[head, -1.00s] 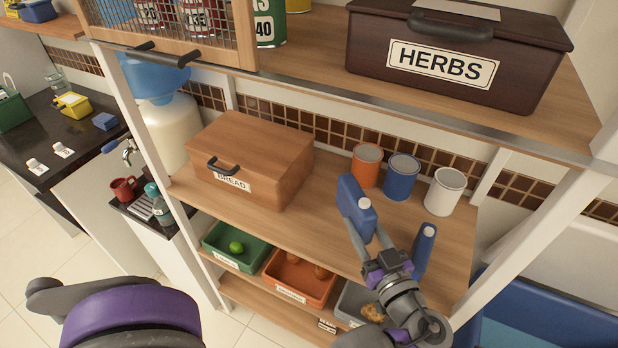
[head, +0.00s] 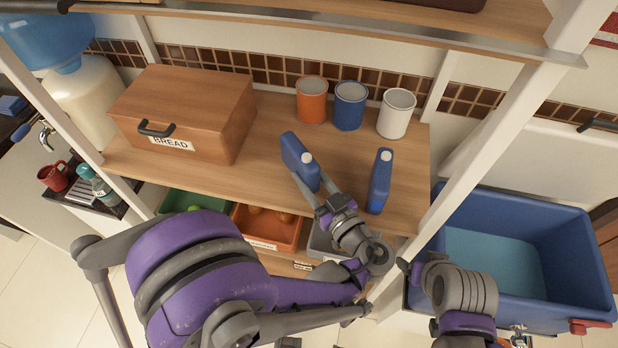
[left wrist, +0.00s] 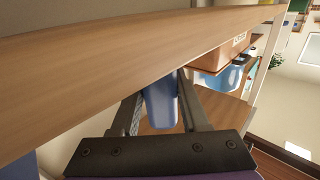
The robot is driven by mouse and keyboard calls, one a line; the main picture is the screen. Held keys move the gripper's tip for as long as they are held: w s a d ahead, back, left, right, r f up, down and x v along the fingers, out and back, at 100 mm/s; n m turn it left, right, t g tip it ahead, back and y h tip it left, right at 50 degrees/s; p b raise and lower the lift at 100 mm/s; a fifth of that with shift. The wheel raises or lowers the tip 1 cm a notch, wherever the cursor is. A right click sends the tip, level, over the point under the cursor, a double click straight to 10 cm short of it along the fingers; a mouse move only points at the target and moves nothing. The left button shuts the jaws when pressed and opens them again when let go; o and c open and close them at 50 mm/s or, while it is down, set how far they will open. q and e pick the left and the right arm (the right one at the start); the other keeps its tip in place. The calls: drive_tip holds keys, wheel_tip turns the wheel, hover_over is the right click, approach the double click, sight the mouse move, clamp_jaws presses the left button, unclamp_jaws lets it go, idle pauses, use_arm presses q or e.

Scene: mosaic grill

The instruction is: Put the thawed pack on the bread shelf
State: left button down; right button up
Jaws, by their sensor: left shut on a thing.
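A blue pack (head: 297,158) with a white cap is over the middle shelf, the one with the BREAD box. My left gripper (head: 312,192) is shut on it from the front. It also shows between the fingers in the left wrist view (left wrist: 160,108). I cannot tell whether its base touches the shelf. The bread shelf (head: 240,182) is a wooden board. My right arm shows at the lower right, but its gripper is out of sight.
The wooden BREAD box (head: 185,100) stands at the left of the shelf. Orange (head: 311,102), blue (head: 349,108) and white (head: 396,116) cans stand at the back. An orange bin (head: 268,228) sits below. A blue tub (head: 560,250) is at the right. Bare shelf lies between box and packs.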

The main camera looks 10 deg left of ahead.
use_arm(q)
drive_tip(key=shift+s+f, duration=0.1)
drive_tip(key=shift+f, duration=0.15)
drive_tip(key=shift+f, duration=0.15)
drive_tip(key=shift+c, duration=2)
unclamp_jaws()
drive_tip(key=shift+r, duration=0.2)
drive_tip(key=shift+f, duration=0.1)
